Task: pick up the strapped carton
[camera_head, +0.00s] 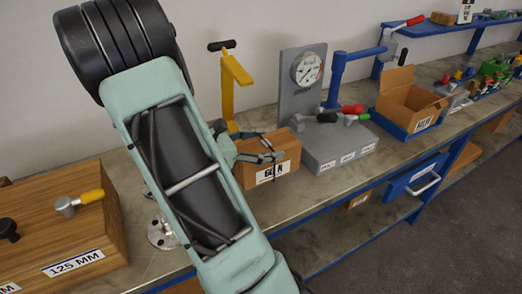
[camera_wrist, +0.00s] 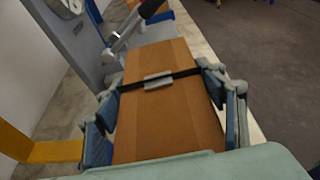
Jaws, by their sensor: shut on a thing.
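The strapped carton (camera_head: 281,164) is a brown box with a white label on its front, on the metal workbench. In the wrist view the carton (camera_wrist: 168,125) fills the middle, with a dark strap across it and a grey buckle on top. My gripper (camera_head: 262,152) reaches it from the left in the head view. In the wrist view my gripper (camera_wrist: 165,115) has a blue-padded finger against each side of the carton, shut on it. I cannot tell whether the carton's underside touches the bench.
A grey gauge stand (camera_head: 340,140) with levers stands just right of the carton. A yellow post (camera_head: 233,75) stands behind it. A wooden block (camera_head: 75,225) with levers is at left. An open carton (camera_head: 405,100) in a blue tray is further right.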

